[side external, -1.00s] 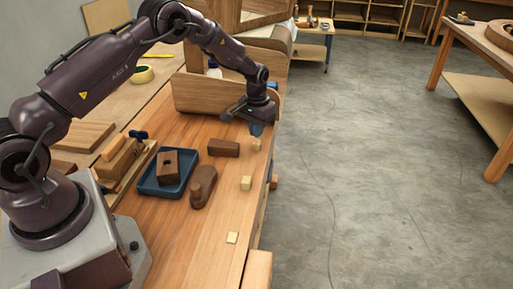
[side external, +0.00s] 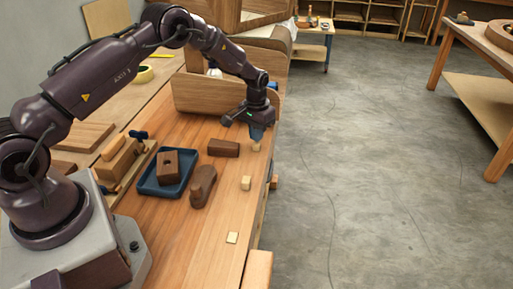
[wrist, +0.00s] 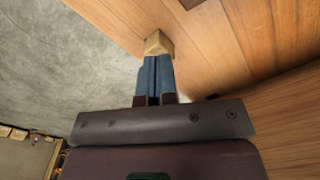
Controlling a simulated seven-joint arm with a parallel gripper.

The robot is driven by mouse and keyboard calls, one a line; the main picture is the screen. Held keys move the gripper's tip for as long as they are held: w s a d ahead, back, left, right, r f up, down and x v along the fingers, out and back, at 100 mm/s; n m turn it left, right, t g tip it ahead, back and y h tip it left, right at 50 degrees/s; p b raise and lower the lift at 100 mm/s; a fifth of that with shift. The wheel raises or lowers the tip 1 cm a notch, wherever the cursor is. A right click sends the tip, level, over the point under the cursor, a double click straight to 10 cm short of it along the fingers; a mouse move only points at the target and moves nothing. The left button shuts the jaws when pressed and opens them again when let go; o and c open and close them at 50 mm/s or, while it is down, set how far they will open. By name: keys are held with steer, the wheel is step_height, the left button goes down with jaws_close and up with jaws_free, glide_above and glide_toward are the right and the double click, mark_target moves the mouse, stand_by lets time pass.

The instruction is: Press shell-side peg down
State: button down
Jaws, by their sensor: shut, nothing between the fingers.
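A small pale wooden peg (side external: 256,146) stands at the bench's right edge, nearest the curved wooden shell (side external: 225,95). The peg also shows in the wrist view (wrist: 158,43), at the tips of my fingers. My gripper (side external: 257,140) is shut and empty, pointing down just over this peg. In the wrist view the blue fingers (wrist: 155,62) are side by side and meet the peg's edge in the picture. Whether they touch it I cannot tell. The fingers hide part of the peg.
A second pale peg (side external: 246,183) and a flat pale square (side external: 232,238) lie nearer along the bench edge. A dark wooden block (side external: 223,148), a rounded brown wooden piece (side external: 203,187) and a blue tray (side external: 148,186) with a brown block are to the left.

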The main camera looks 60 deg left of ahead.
steer(key=shift+f, duration=1.75)
steer(key=shift+r, duration=4.05)
